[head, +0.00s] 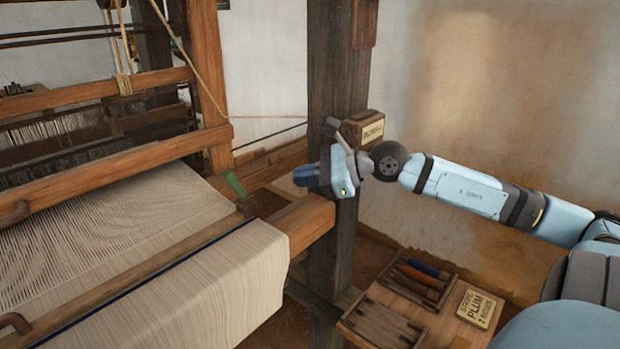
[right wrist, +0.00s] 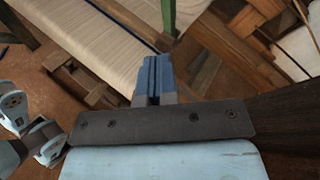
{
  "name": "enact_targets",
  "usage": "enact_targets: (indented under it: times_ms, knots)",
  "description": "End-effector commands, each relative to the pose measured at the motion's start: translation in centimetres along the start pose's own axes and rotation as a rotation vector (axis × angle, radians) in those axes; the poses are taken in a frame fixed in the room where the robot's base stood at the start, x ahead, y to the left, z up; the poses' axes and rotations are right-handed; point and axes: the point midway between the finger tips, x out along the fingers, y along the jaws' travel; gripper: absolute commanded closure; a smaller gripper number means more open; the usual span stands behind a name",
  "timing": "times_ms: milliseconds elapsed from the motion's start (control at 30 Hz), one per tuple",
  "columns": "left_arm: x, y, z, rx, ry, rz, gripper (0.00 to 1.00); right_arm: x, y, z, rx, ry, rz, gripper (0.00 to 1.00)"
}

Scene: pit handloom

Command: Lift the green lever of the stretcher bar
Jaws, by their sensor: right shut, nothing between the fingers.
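The green lever (head: 235,184) stands up, tilted, near the right edge of the cream cloth. A narrow wooden bar (head: 150,268) crosses the cloth below it; I cannot tell exactly how they join. In the right wrist view a green upright piece (right wrist: 168,14) shows just beyond my fingertips, cut off by the top edge. My right gripper (head: 298,176) is to the right of the lever, apart from it, above the end of the wooden beam. Its blue fingers, also in the right wrist view (right wrist: 152,72), are shut and empty. My left gripper does not show.
A dark post (head: 334,85) with a small labelled box (head: 364,127) stands right behind my right gripper. The wooden beam (head: 304,222) ends below it. A low table with trays (head: 415,280) and a plum sign (head: 478,306) is at lower right.

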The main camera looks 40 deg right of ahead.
Motion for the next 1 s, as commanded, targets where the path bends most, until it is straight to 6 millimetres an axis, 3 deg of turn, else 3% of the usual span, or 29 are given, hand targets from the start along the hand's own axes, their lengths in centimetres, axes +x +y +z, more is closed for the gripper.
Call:
enact_targets:
  times_ms: [433, 567, 667, 767, 867, 1000]
  knots:
    - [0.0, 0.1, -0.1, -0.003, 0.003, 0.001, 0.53, -1.1, 0.0, -0.1, -0.001, 0.001, -0.001, 1.0]
    - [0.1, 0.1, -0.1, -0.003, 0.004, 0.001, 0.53, -0.8, 0.8, -1.1, 0.098, -0.031, 0.004, 1.0]
    - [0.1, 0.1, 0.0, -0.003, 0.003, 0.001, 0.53, -0.1, 2.7, -3.3, 0.353, -0.114, 0.008, 1.0]
    - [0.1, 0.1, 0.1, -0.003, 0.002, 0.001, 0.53, 0.9, 5.5, -6.7, 0.763, -0.234, -0.005, 1.0]
    - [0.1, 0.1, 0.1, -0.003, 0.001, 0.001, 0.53, 2.0, 8.8, -10.6, 1.234, -0.353, -0.043, 1.0]
    - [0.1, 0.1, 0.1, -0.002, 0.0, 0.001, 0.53, 3.7, 14.7, -16.6, 1.895, -0.484, -0.136, 1.0]
